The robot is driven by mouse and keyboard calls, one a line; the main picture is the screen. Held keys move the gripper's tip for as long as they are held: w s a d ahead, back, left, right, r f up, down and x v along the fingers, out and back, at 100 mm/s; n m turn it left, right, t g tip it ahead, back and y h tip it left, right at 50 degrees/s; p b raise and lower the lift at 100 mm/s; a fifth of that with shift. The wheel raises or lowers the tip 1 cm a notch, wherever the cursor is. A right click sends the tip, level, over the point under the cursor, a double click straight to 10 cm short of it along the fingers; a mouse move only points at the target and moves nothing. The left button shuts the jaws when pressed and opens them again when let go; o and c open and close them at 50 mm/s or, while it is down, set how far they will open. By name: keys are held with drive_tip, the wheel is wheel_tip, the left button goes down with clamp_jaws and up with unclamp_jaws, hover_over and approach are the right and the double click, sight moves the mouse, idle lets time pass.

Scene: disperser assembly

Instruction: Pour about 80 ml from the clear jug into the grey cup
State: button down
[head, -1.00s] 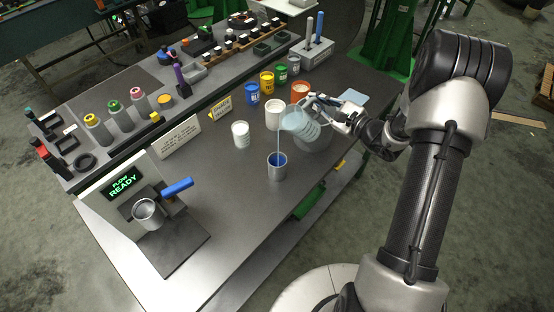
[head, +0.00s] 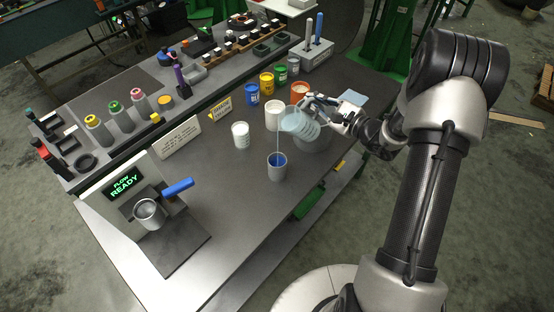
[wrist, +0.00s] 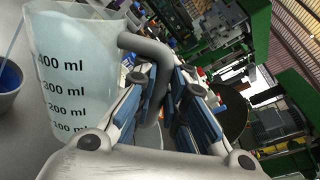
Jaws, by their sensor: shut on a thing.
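The clear jug (head: 291,123) is tilted to the left above the grey cup, and a thin pale stream runs down from its lip. The grey cup (head: 277,173) stands upright on the bench with blue liquid inside, and the stream ends in it. My gripper (head: 314,104) is shut on the jug's handle. In the wrist view the jug (wrist: 72,70) shows marks from 100 to 400 ml and pale liquid, and its grey handle passes between my fingers (wrist: 158,95). The cup (wrist: 8,92) is cut off at that view's left edge. I cannot read the poured amount.
A white cup (head: 240,142) stands left of the grey cup, and another white container (head: 274,108) stands behind it. Coloured cans (head: 267,83) line the bench behind the jug. A machine with a READY display (head: 124,184) is at the left. The bench front is clear.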

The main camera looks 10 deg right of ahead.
drive_tip(key=shift+s+a+r+n+p, duration=0.2)
drive_tip(key=shift+a+r+n+p, duration=0.25)
drive_tip(key=shift+r+n, duration=0.2)
idle(1.5)
drive_tip(key=shift+w+d, duration=0.1)
idle(0.3)
idle(0.5)
idle(0.6)
